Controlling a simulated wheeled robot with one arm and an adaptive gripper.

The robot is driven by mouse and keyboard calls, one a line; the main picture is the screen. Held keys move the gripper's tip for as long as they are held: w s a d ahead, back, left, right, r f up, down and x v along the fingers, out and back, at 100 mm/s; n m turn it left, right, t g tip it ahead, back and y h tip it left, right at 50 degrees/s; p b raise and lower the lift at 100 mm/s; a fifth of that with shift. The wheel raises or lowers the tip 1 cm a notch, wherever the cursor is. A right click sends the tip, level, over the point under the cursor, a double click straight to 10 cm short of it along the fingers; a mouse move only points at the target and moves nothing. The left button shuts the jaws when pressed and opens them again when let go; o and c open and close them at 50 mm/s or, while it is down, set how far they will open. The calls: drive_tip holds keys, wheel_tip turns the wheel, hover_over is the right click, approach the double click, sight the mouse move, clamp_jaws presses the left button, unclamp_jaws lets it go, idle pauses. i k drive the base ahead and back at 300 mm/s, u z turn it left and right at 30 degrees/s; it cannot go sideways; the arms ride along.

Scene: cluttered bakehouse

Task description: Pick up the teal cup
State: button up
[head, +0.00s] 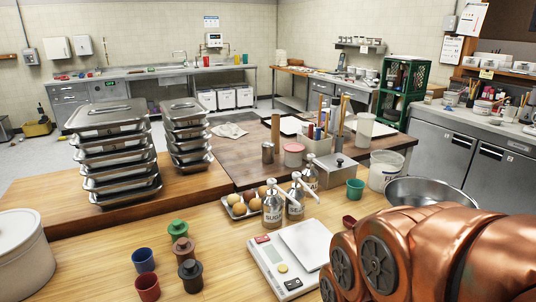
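A teal-green cup (355,189) stands upright on the wooden worktop in the head view, right of centre. It is just right of a steel box with a knobbed lid (336,171) and left of a white tub (384,171). My copper arm fills the lower right of the view, nearer than the cup. The fingers of my gripper do not show, so I cannot see their state.
A steel bowl (428,193) is right of the cup, partly behind my arm. Pump bottles (273,208), a kitchen scale (268,257) and a small red scoop (349,221) are nearby. Blue (144,260) and red (148,287) cups stand front left. Stacked steel trays (118,160) are behind.

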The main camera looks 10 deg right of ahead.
sight(354, 189)
drive_tip(key=k, duration=0.5)
drive_tip(key=z, duration=1.65)
drive_tip(key=i, duration=1.15)
drive_tip(key=u, duration=2.7)
